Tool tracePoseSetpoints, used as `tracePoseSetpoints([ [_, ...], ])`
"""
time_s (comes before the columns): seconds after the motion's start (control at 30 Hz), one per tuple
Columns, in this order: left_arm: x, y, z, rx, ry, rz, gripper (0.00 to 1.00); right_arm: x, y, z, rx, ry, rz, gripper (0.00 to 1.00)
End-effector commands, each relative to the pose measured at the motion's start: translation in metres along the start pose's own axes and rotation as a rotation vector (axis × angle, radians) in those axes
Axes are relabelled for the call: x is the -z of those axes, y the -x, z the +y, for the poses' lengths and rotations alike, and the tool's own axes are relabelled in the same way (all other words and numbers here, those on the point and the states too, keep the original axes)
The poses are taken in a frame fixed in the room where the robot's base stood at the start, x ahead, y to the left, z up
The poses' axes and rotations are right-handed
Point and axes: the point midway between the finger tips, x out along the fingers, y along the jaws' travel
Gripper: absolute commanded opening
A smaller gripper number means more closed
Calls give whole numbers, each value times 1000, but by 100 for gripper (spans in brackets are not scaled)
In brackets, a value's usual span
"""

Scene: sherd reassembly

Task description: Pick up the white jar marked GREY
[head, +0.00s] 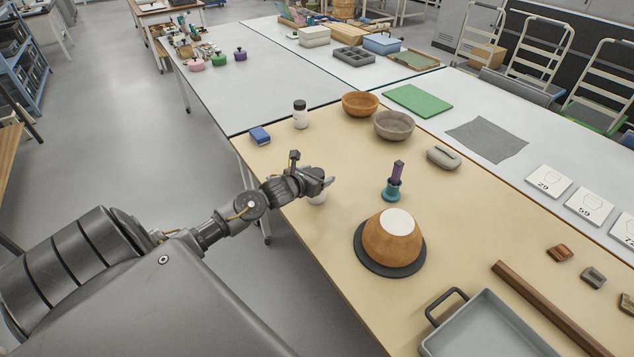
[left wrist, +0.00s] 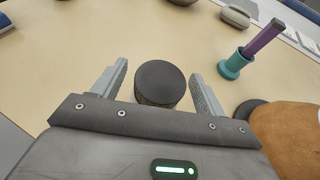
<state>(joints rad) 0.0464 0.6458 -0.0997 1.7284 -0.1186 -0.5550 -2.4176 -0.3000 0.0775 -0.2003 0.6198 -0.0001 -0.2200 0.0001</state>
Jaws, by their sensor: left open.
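A jar with a dark round lid (left wrist: 160,83) stands between the two spread fingers of my left gripper (left wrist: 158,70) in the left wrist view. The fingers sit on either side of it, with a gap visible at each. In the head view my left gripper (head: 325,183) is over this jar and hides most of it; a bit of its white body (head: 317,198) shows below. Another white jar with a black lid (head: 300,115) stands farther back on the table. I cannot read a marking on either jar. My right gripper is not in view.
A purple-handled tool in a teal holder (head: 393,182) and an orange bowl upside down on a dark disc (head: 392,240) stand to the right. A blue block (head: 260,135) and two bowls (head: 394,126) lie farther back. A grey tray (head: 485,330) is at the front.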

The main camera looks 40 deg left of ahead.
Motion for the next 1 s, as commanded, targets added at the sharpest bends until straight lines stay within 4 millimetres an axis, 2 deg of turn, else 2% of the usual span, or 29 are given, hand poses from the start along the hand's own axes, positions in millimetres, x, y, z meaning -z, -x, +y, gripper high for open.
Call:
tracePoseSetpoints([
  [0.2,0,-1,0,0,-1,0,73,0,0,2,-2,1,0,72],
  [0.77,0,0,0,-1,0,0,0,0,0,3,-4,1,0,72],
  [1.0,-1,0,1,-1,0,-2,0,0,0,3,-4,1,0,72],
])
